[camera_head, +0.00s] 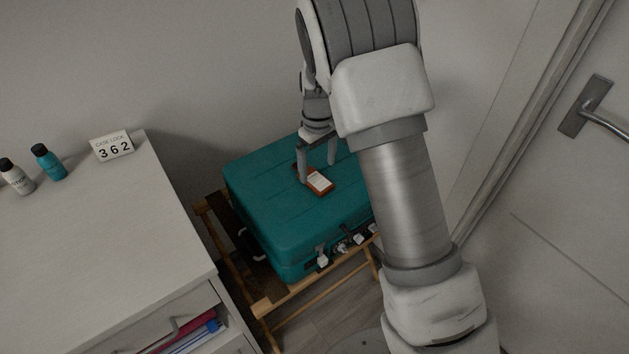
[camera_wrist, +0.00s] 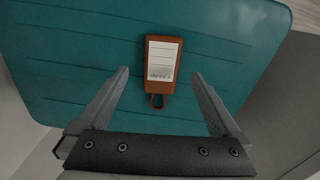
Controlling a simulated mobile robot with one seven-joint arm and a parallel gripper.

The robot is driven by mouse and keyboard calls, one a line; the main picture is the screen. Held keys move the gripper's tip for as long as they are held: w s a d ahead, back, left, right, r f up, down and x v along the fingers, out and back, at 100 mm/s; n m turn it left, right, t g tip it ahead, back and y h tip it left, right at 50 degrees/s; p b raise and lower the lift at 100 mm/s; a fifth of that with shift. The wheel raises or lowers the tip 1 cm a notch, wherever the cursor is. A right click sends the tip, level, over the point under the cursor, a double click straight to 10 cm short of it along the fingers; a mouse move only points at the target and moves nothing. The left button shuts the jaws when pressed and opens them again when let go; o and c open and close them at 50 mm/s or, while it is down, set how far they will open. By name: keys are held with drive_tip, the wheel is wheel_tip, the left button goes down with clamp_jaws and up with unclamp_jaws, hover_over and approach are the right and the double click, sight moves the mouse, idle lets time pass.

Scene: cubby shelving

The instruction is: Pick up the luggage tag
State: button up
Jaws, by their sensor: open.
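The luggage tag (camera_head: 319,181) is a small brown tag with a white label panel, lying flat on the teal suitcase (camera_head: 270,205). In the wrist view the tag (camera_wrist: 162,62) lies ahead of the fingertips, about midway between them, with its loop end toward my gripper. My gripper (camera_head: 318,170) is open and empty above the suitcase, close to the tag. In the wrist view both fingers (camera_wrist: 158,72) are spread wide, one on each side of the tag's line. My arm hides the right part of the suitcase in the head view.
The suitcase rests on a wooden folding rack (camera_head: 285,310). A wall is behind, and a door with a handle (camera_head: 590,108) is at right.

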sight(317, 180)
wheel_tip(317, 180, down, 4)
drive_tip(key=shift+b, duration=0.3)
drive_tip(key=c, duration=1.4)
drive_tip(key=shift+r, duration=0.2)
